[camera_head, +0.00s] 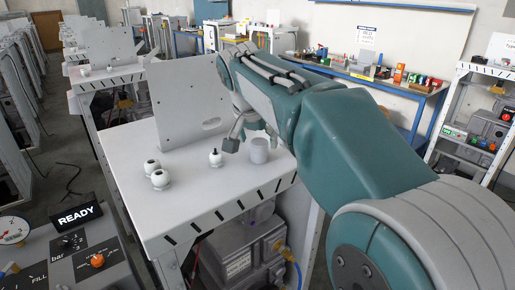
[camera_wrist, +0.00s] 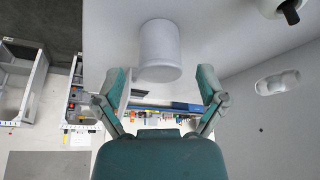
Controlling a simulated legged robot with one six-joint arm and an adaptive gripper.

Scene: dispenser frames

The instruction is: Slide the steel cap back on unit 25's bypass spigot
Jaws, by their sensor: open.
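A plain grey cylinder, which looks like the steel cap (camera_head: 259,151), stands upright on the white top of the dispenser frame (camera_head: 195,208), near its right side. In the wrist view the cylinder (camera_wrist: 158,50) lies just beyond the fingertips, roughly centred between them. My gripper (camera_head: 252,140) is open and empty close to the cylinder; its fingers (camera_wrist: 163,84) stand wide apart in the wrist view. A white round fitting with a black stem (camera_head: 216,158) stands left of the cylinder, and also shows in the wrist view (camera_wrist: 285,8). I cannot tell which fitting is the bypass spigot.
Two white round fittings (camera_head: 160,179) stand at the left of the top. An upright grey panel (camera_head: 187,103) with a slot rises behind them. A control box with a READY sign (camera_head: 77,216) is at lower left. The front middle of the top is clear.

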